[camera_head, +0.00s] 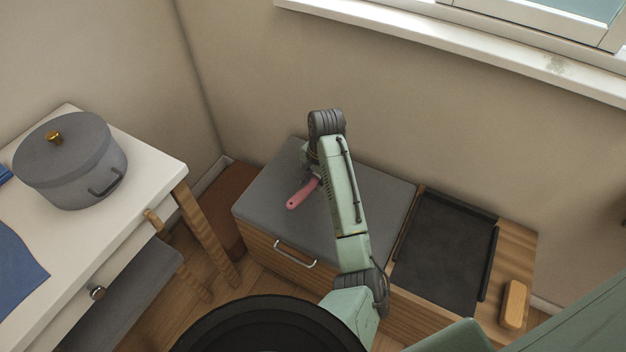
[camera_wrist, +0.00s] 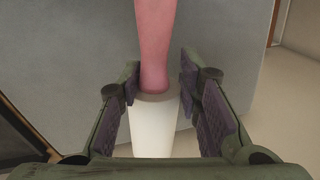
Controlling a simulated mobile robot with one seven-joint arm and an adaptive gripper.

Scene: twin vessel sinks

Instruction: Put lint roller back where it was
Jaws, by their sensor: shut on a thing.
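The lint roller has a pink handle (camera_head: 303,193) that sticks out to the lower left from under my arm in the head view. In the wrist view its pink handle (camera_wrist: 154,40) points up and its white roll (camera_wrist: 153,128) lies between my fingers. My gripper (camera_wrist: 155,88) is shut on the roller near where handle and roll meet. The roller is over the grey cushioned top (camera_head: 375,192) of a wooden bench. I cannot tell whether it touches the cushion. In the head view my arm hides the gripper and the white roll.
A black tray (camera_head: 443,252) sits on the bench's right part, with a wooden brush or block (camera_head: 514,304) beside it. A white table (camera_head: 150,165) with a grey pot (camera_head: 72,160) stands at left. The wall and window sill (camera_head: 450,45) are behind.

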